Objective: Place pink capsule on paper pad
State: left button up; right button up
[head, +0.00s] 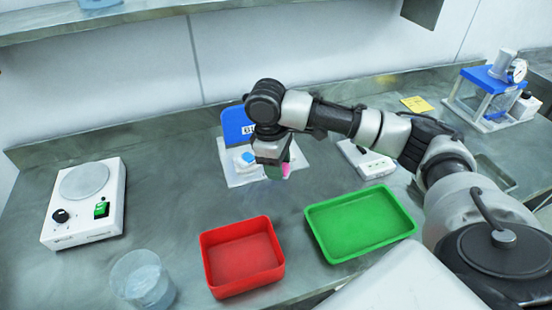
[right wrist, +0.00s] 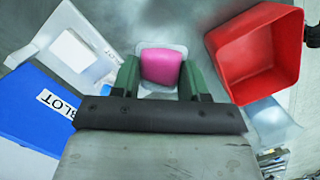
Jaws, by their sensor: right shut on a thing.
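My right gripper (head: 277,172) is shut on the pink capsule (head: 286,169), in front of the blotting station. In the right wrist view the capsule (right wrist: 160,66) sits between the two green fingers. A pale rounded square shows behind the capsule; I cannot tell what it is. The white paper pad (right wrist: 75,50) lies on a white base to the left of the capsule in the right wrist view, beside a blue board (right wrist: 40,105) labelled BLOT. In the head view the gripper partly hides the station's white base (head: 237,179). My left gripper is out of view.
A red tray (head: 242,257) and a green tray (head: 360,224) stand on the bench's near side. A hotplate-like device (head: 85,204) and a clear beaker (head: 141,279) are at left. A white device (head: 366,160) and a blue-topped stand (head: 492,95) are at right.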

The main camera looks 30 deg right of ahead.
jog(key=w+d+n+t+b, duration=0.1)
jog(key=w+d+n+b, duration=0.15)
jog(key=d+n, duration=0.5)
jog(key=w+d+n+t+b, duration=0.1)
jog(key=w+d+n, duration=0.35)
jog(key=d, duration=0.65)
jog(key=shift+h, duration=0.3)
jog(key=w+a+f, duration=0.4)
jog(key=a, duration=0.1)
jog(key=w+a+f+p, duration=0.1)
jog(key=w+a+f, duration=0.1)
jog(key=a, duration=0.1)
jog(key=shift+w+a, duration=0.2)
jog(key=shift+w, duration=0.1)
jog(key=shift+w+a+f, duration=0.1)
jog(key=shift+f, duration=0.1)
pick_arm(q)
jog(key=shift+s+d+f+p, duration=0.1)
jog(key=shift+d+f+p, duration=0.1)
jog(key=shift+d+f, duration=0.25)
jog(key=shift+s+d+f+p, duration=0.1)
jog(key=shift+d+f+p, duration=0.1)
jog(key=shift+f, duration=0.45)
pick_arm(e)
jog(key=shift+f, duration=1.95)
jog(key=shift+f, duration=0.1)
jog(key=o, duration=0.9)
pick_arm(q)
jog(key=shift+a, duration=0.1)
